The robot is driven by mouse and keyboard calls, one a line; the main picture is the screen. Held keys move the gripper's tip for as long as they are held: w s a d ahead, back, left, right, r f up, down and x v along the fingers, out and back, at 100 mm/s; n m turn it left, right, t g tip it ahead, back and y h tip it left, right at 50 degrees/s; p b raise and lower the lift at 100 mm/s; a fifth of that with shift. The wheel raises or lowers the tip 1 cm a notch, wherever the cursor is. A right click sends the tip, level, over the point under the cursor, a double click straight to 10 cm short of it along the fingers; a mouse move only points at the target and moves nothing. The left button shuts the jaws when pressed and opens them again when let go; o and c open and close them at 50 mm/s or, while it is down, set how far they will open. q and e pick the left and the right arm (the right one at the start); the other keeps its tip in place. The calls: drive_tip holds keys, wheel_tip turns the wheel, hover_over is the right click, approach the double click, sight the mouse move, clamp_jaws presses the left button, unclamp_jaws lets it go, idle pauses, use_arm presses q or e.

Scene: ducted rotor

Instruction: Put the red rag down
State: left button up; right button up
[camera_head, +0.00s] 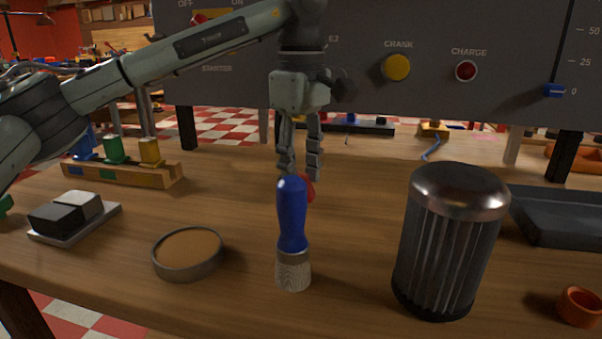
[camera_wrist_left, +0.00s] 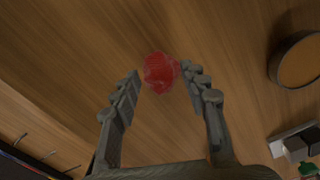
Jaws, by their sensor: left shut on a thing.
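The red rag (camera_head: 309,188) is a small crumpled bundle, partly hidden behind the blue brush handle in the head view. In the left wrist view the rag (camera_wrist_left: 160,73) sits between the fingertips. My left gripper (camera_head: 302,170) points down over the middle of the wooden table and is shut on the rag; its fingers also show in the left wrist view (camera_wrist_left: 161,82). The rag is low over the wood; I cannot tell whether it touches it. My right gripper is not in view.
A blue-handled brush (camera_head: 292,225) stands upright in front of the rag. A dark ribbed canister (camera_head: 447,245) stands to the right, a round tan-filled dish (camera_head: 188,253) to the left. A wooden rack (camera_head: 125,172) and control panel (camera_head: 360,60) are behind. Wood beside the rag is clear.

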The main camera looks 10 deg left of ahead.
sight(302, 172)
use_arm(q)
drive_tip(key=shift+f, duration=0.2)
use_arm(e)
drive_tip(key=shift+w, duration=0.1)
use_arm(q)
drive_tip(key=o, duration=1.1)
drive_tip(key=shift+c, duration=0.2)
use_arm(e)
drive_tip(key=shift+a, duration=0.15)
use_arm(q)
drive_tip(key=shift+r, duration=0.15)
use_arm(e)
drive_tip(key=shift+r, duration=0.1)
use_arm(q)
wheel_tip(302, 172, up, 6)
drive_tip(key=shift+r+p, duration=0.2)
drive_tip(key=shift+p, duration=0.15)
wheel_tip(302, 172, up, 6)
drive_tip(key=shift+f+p, duration=0.25)
drive_tip(key=shift+p, duration=0.4)
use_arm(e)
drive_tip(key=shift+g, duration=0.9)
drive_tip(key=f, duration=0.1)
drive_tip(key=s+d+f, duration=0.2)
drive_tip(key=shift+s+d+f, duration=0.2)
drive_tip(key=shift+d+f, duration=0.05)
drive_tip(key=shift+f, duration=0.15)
